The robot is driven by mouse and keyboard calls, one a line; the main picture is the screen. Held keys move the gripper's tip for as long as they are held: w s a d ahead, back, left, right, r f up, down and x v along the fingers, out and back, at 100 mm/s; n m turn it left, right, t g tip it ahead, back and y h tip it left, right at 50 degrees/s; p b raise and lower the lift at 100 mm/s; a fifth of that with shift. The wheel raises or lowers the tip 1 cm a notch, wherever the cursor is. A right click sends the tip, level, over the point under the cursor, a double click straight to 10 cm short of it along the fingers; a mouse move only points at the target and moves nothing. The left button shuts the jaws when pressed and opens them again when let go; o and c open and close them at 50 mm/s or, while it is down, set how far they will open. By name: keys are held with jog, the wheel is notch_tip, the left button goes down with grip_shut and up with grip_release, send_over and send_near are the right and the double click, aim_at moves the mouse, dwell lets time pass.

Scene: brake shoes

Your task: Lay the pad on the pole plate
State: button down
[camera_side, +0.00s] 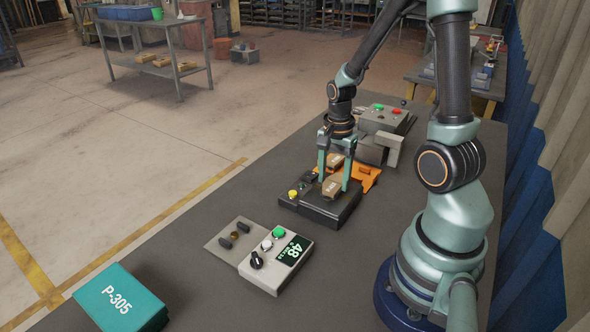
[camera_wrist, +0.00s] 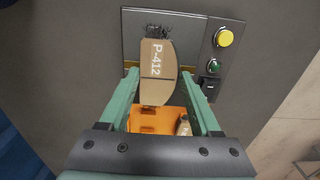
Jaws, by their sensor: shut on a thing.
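My gripper (camera_side: 334,184) is shut on a tan pad (camera_side: 331,189), with one teal finger on each side of it. The wrist view shows the same pad (camera_wrist: 157,68) marked P-412, with a dark, frayed-looking patch at its far end. It is over the grey plate (camera_wrist: 193,27) of a dark unit (camera_side: 330,211) with yellow and green buttons; I take this for the pole plate.
An orange tray (camera_side: 366,181) with another tan pad (camera_side: 335,161) lies behind the unit. In front are a grey display box (camera_side: 276,263) reading 48, a flat plate (camera_side: 220,244) with two dark blocks, and a teal P-305 box (camera_side: 121,298).

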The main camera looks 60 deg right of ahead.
jog(key=shift+f, duration=0.4)
jog(key=shift+f, duration=0.4)
dwell(0.4)
grip_release()
notch_tip(320, 180, up, 12)
jog(key=a+r+n+t, duration=0.2)
jog(key=a+n, duration=0.3)
jog(key=n, duration=0.1)
jog(key=w+a+r+n+t, duration=0.1)
jog(key=a+r+n, duration=0.2)
jog(key=a+n, duration=0.2)
jog(key=a+r+n+t, duration=0.2)
jog(key=a+r+n, duration=0.1)
jog(key=a+n, duration=0.2)
jog(key=shift+w+r+n+t, duration=0.1)
jog(key=shift+w+n+t, duration=0.2)
jog(key=shift+n, duration=0.7)
